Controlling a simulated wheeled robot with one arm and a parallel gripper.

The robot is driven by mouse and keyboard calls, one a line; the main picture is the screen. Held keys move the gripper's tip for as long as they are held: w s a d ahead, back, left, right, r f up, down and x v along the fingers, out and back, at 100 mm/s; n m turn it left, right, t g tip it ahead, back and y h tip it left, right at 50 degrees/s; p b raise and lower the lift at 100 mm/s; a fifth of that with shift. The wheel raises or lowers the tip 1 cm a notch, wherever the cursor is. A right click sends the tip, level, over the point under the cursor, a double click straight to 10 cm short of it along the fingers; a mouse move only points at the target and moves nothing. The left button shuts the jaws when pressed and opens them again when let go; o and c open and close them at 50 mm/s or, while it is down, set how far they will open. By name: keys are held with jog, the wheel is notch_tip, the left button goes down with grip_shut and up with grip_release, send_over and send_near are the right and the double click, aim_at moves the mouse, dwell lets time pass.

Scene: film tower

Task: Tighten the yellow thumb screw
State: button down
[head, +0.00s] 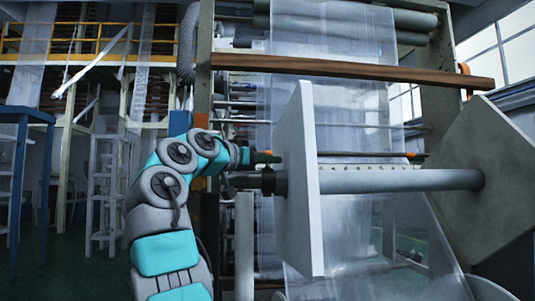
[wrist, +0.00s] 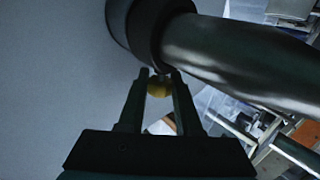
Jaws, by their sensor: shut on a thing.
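The yellow thumb screw (wrist: 159,88) shows in the wrist view as a small rounded yellow head just below the dark collar (wrist: 150,28) on the metal shaft (wrist: 245,58). My gripper (wrist: 160,76) has one finger on each side of the screw and is shut on it. The fingers hide the screw's sides. In the head view my gripper (head: 264,157) is just above the dark collar (head: 272,181), at the left face of the pale flat plate (head: 303,185). The screw cannot be made out there.
The pale plate stands close beside my gripper and fills the left of the wrist view (wrist: 55,75). A brown beam (head: 350,69) crosses above, and clear film (head: 340,120) hangs behind.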

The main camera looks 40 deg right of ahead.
jog(key=shift+w+r+m+g+p, duration=0.1)
jog(key=shift+m+g+p, duration=1.1)
jog(key=shift+g+p, duration=1)
jog(key=shift+f+m+g+p, duration=0.3)
jog(key=shift+m+p, duration=0.1)
jog(key=shift+p, duration=0.2)
jog(key=c, duration=0.6)
grip_release()
jog(key=shift+r, duration=0.1)
jog(key=a, duration=0.7)
jog(key=shift+w+a+p, duration=0.4)
jog(key=shift+w, duration=0.05)
